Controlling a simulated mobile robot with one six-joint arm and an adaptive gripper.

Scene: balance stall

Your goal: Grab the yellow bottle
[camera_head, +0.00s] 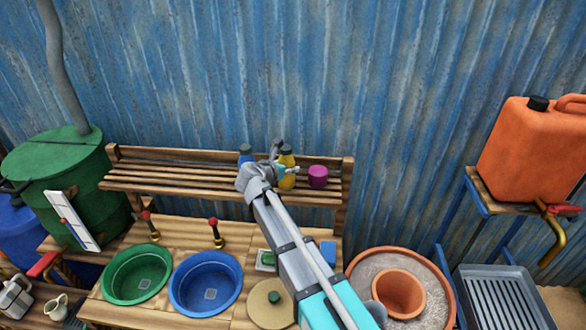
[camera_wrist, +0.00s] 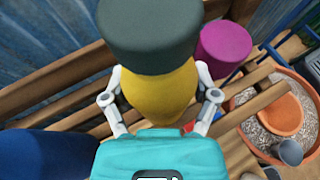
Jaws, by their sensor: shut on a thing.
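The yellow bottle (camera_head: 287,172) with a dark green cap stands upright on the slatted wooden shelf (camera_head: 150,183) at the blue wall. It also fills the middle of the wrist view (camera_wrist: 158,95). My gripper (camera_head: 279,168) is at the bottle, its two fingers on either side of the yellow body in the wrist view (camera_wrist: 160,105), shut on it. The arm partly hides the bottle's left side in the head view. I cannot tell whether the bottle's base is touching the shelf.
A blue bottle (camera_head: 245,153) stands just left of the yellow one, and a magenta cup (camera_head: 318,176) just right. Below are a green basin (camera_head: 136,273) and a blue basin (camera_head: 205,283). An orange jerrycan (camera_head: 530,150) stands far right. The shelf's left part is clear.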

